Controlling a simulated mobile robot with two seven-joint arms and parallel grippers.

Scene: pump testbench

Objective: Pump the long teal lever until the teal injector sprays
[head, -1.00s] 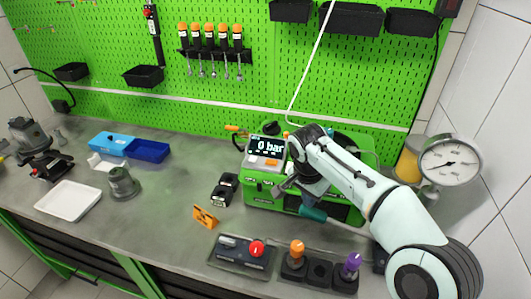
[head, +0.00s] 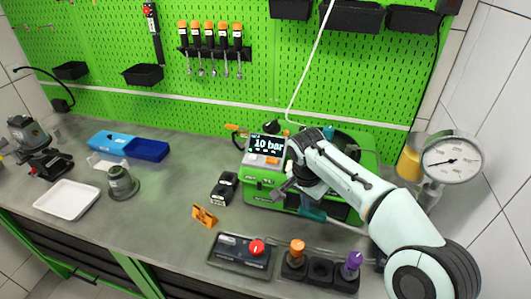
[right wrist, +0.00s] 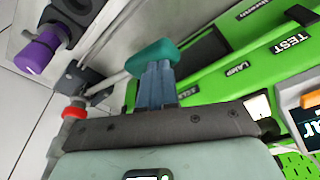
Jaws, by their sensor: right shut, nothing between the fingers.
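The teal lever handle (head: 313,214) is at the front of the green test bench (head: 262,190), partly covered by my right gripper (head: 300,200). In the right wrist view the teal handle (right wrist: 152,57) ends a pale rod running left. My right gripper's fingers (right wrist: 157,75) are together, with nothing between them, and their tips meet or overlap the handle's edge; contact is not certain. The display (head: 267,145) reads 10 bar. A small teal part (head: 328,131) shows behind my arm; I cannot tell if it is the injector. No spray is visible. My left gripper is out of view.
A round gauge (head: 451,160) stands at the right. A control box with a red button (head: 257,247) and a holder with orange (head: 297,247) and purple (head: 353,260) knobs lie in front.

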